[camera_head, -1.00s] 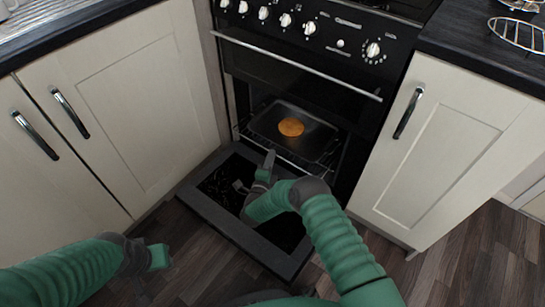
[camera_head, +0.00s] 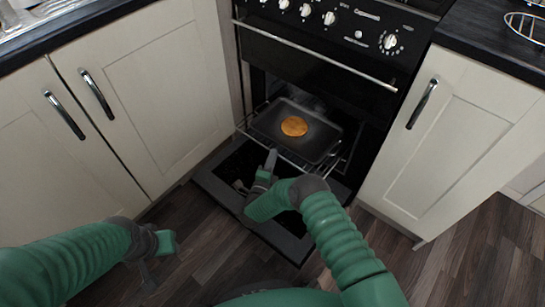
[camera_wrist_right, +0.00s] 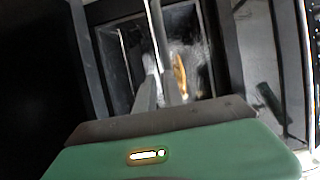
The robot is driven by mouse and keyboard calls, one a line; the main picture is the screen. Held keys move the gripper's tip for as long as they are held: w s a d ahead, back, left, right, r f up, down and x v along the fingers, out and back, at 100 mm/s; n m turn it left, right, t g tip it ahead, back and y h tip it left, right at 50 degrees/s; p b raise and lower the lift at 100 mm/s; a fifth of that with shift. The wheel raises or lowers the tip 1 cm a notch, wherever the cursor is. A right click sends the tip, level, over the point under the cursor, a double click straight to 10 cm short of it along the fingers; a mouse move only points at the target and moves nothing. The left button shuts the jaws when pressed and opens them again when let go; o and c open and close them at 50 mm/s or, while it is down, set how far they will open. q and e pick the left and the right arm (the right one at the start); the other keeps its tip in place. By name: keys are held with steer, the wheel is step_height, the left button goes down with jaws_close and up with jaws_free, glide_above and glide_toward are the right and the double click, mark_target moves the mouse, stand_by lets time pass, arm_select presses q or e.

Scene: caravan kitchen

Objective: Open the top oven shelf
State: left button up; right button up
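The wire oven shelf (camera_head: 246,133) sticks out of the lower oven opening, above the lowered oven door (camera_head: 222,194). A dark tray (camera_head: 323,142) with a round orange-brown food item (camera_head: 294,126) rests on it. My right gripper (camera_head: 270,162) is at the shelf's front edge. In the right wrist view, its fingers (camera_wrist_right: 158,92) sit close on either side of a bright shelf bar (camera_wrist_right: 155,30) and appear shut on it. My left gripper (camera_head: 150,265) hangs low over the floor, away from the oven; its fingers are too unclear to judge.
The oven's upper door with a long metal handle (camera_head: 315,55) is shut. Cream cupboards stand left (camera_head: 150,90) and right (camera_head: 455,150) of the oven. The open door lies low beneath my right arm. The wooden floor (camera_head: 440,270) is clear at the right.

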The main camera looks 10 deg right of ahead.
steer(key=o, duration=0.3)
steer(key=shift+f, duration=0.1)
steer(key=shift+o, duration=0.2)
steer(key=p+v, duration=0.6)
steer(key=v, duration=1)
steer(key=shift+s+a, duration=0.15)
steer(key=shift+s, duration=0.2)
